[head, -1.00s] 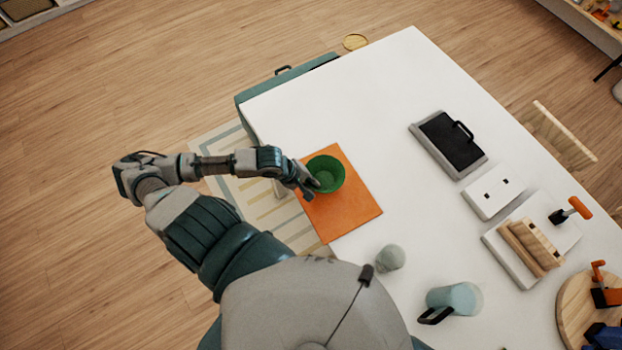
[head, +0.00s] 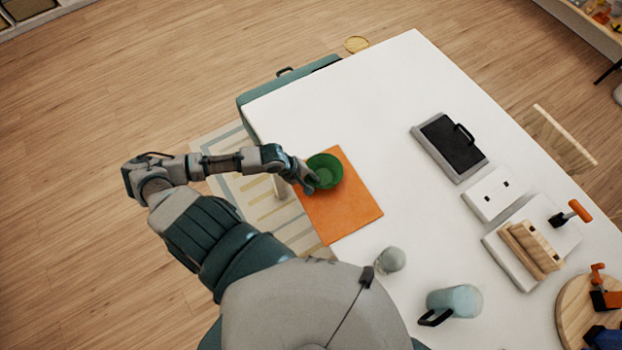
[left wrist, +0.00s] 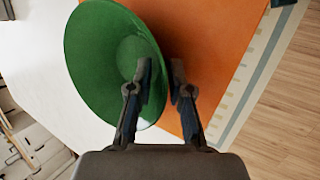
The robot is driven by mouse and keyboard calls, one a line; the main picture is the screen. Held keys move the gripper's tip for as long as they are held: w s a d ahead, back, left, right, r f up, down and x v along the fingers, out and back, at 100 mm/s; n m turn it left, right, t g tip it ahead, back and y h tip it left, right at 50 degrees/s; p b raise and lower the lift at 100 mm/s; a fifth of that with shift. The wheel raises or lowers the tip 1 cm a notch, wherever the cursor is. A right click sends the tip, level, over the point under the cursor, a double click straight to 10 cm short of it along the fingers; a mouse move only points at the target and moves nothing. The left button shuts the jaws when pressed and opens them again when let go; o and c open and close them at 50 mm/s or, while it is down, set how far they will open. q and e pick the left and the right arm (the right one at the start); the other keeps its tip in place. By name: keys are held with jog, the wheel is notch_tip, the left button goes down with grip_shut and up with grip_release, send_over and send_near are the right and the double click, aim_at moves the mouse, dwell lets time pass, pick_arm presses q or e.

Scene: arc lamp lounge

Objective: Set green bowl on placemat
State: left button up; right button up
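The green bowl (head: 324,168) is over the upper part of the orange placemat (head: 345,207), its rim overlapping the mat's upper-left edge in the head view. My left gripper (head: 309,182) is at the bowl's near-left rim. In the left wrist view, the gripper (left wrist: 161,72) has one finger on the inner side of the green bowl (left wrist: 95,60) and the other outside, over the placemat (left wrist: 215,45). The rim lies between them, and the fingers look closed on it. Whether the bowl's base touches the mat is hidden. My right gripper is not visible.
The white table (head: 345,90) is clear beyond the mat. A grey cup (head: 390,260) and a blue mug (head: 455,300) stand toward the near side. A black-topped tray (head: 450,145), a white box (head: 490,194) and a wooden rack (head: 530,250) are further right.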

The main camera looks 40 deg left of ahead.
pick_arm(q)
jog(key=shift+a, duration=0.1)
jog(key=shift+a+r, duration=0.1)
jog(key=p+v, duration=0.3)
jog(key=v, duration=0.8)
jog(key=shift+r, duration=0.4)
jog(key=shift+s+a, duration=0.1)
jog(key=shift+s, duration=0.05)
